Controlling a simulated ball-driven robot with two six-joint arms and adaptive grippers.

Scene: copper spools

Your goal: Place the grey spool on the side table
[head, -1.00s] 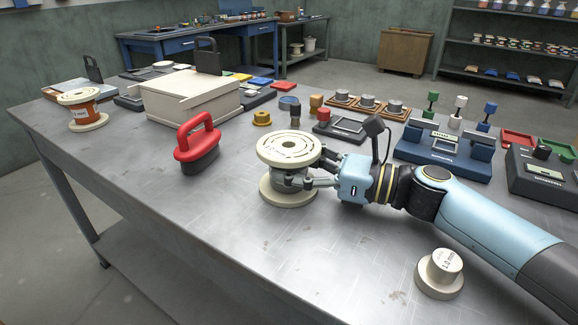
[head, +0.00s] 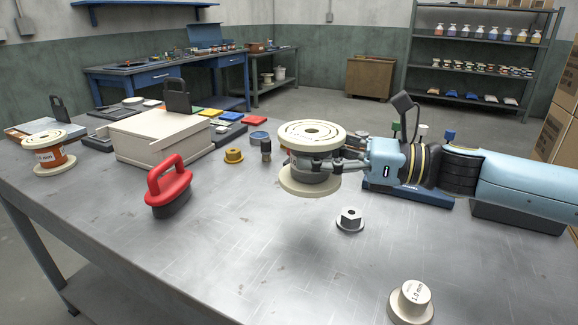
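The grey spool (head: 312,132) has cream flanges and a grey winding. My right gripper (head: 338,160) comes in from the right and is shut on its middle, between the flanges. The spool is upright and held above the workbench, with a soft shadow below it. The finger parts on the spool's far side are hidden. My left gripper is not in view. A grey table (head: 287,88) with white spools or pots on its lower shelf stands at the back wall; I cannot tell whether it is the side table.
On the workbench (head: 240,255) are an orange spool (head: 48,155), a red-handled tool (head: 170,188), a cream box (head: 155,138), a hexagonal piece (head: 349,219) and a cream 1.0 mm piece (head: 411,300). A blue desk (head: 160,82) stands behind. The front middle is clear.

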